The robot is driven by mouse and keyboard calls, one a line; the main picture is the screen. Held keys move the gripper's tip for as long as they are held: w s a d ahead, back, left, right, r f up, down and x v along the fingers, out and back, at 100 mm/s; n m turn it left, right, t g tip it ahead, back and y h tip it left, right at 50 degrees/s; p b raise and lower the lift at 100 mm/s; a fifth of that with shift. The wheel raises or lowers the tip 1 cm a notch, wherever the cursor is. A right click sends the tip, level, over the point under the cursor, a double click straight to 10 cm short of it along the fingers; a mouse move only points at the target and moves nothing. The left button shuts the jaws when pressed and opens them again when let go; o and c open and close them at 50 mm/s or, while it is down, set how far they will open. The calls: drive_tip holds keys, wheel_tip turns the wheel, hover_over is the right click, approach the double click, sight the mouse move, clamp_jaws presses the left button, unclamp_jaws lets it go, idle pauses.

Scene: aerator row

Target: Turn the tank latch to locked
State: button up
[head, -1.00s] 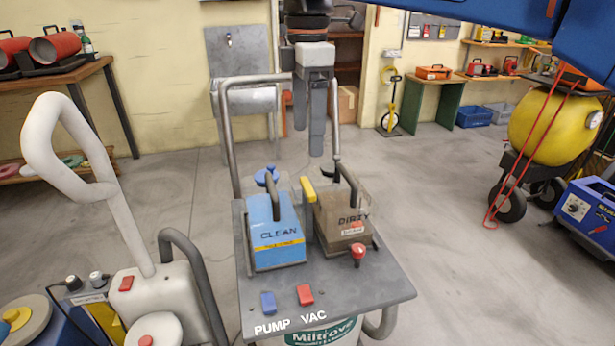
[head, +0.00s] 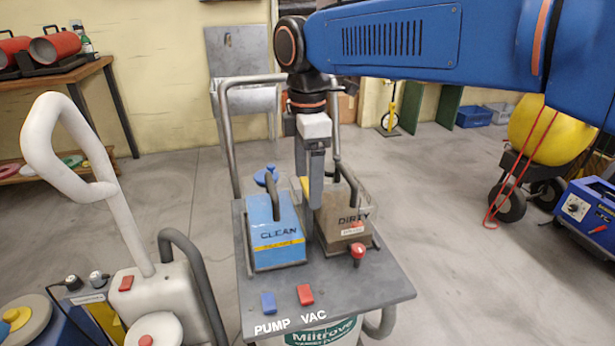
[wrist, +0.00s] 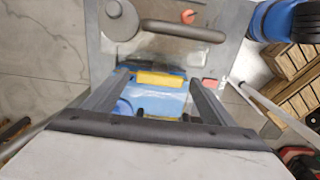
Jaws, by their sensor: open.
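The tank latch is a yellow bar (wrist: 160,79) on a dark post between the blue CLEAN tank (head: 275,238) and the brown DIRTY tank (head: 343,222). In the head view my gripper covers most of it, and only a sliver of yellow (head: 305,186) shows. My gripper (head: 315,200) points straight down at the latch, between the two tanks. In the wrist view the gripper (wrist: 158,82) is open, with the yellow bar in the gap between its fingers. I cannot tell whether a finger touches it.
The tanks stand on a grey cart top (head: 380,285) with a blue PUMP switch (head: 268,302), a red VAC switch (head: 305,294) and a red knob (head: 358,252). The cart's tube handle (head: 226,130) rises behind. A white machine (head: 150,290) stands at the left.

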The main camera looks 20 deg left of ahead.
drive_tip(key=c, duration=1.1)
drive_tip(key=shift+o, duration=0.2)
drive_tip(key=shift+m, duration=0.4)
drive_tip(key=m, duration=0.3)
drive_tip(key=shift+m, duration=0.3)
drive_tip(key=m, duration=0.4)
drive_tip(key=shift+m, duration=0.3)
drive_tip(key=m, duration=0.4)
drive_tip(key=shift+r+m, duration=0.1)
drive_tip(key=shift+m, duration=2.4)
